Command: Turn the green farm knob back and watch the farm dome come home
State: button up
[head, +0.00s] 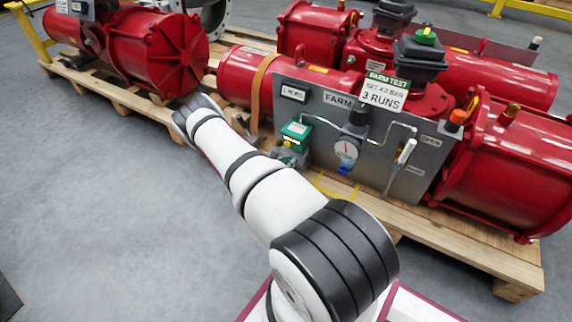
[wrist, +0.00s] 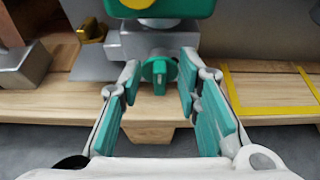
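I see no contact. In the head view the green box (head: 296,130) sits at the left end of the FARM panel (head: 325,120); the knob and my gripper are not clear there. The green-topped dome (head: 426,36) stands on a black box above the red actuator.
A pressure gauge (head: 346,150), white lever (head: 405,152) and orange cap (head: 456,118) are on or near the panel. A FARM TEST sign (head: 386,92) reads 3 RUNS. A brass fitting (wrist: 92,31) is left of the knob. The wooden pallet (wrist: 270,125) lies below.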

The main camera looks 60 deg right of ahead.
grip_shut()
